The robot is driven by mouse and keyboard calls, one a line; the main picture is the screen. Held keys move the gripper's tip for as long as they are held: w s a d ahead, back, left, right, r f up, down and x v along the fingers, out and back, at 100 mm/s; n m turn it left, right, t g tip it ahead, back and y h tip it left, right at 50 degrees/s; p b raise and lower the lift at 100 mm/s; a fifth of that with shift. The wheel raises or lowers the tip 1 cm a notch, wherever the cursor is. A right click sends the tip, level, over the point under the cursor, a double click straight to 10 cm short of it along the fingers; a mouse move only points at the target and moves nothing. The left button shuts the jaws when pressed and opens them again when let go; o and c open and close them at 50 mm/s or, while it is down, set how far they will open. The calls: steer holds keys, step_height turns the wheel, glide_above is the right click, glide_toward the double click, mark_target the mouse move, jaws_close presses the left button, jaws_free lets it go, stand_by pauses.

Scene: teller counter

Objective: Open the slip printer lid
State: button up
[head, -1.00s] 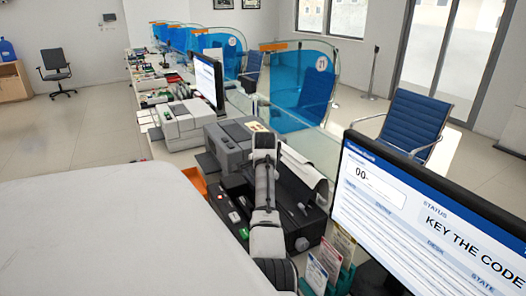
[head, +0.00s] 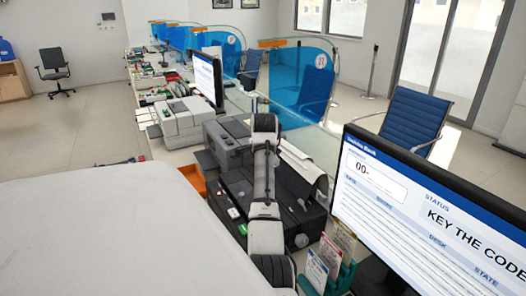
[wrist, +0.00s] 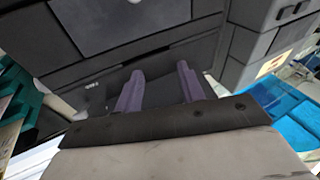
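The slip printer, which I take to be the dark machine (head: 301,205) with a knob on its side, stands on the counter in the head view, partly hidden behind my arm. White paper lies over its back right. In the wrist view its dark grey body (wrist: 120,60) fills the upper part, with a flat panel and a long seam above the fingers. My gripper (wrist: 160,88) shows two purple fingers, spread apart with nothing between them, close in front of the dark body. Contact cannot be told. The head view hides the fingers. The lid looks closed.
A grey machine (head: 222,141) stands just behind the printer, with an orange tray (head: 197,182) beside it. A monitor (head: 425,215) and a teal leaflet holder (head: 341,277) stand close on the right. A glass screen (head: 300,80) runs along the counter.

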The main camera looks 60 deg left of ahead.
steer(key=b+v, duration=0.2)
steer(key=v, duration=0.7)
steer(key=shift+f, duration=0.1)
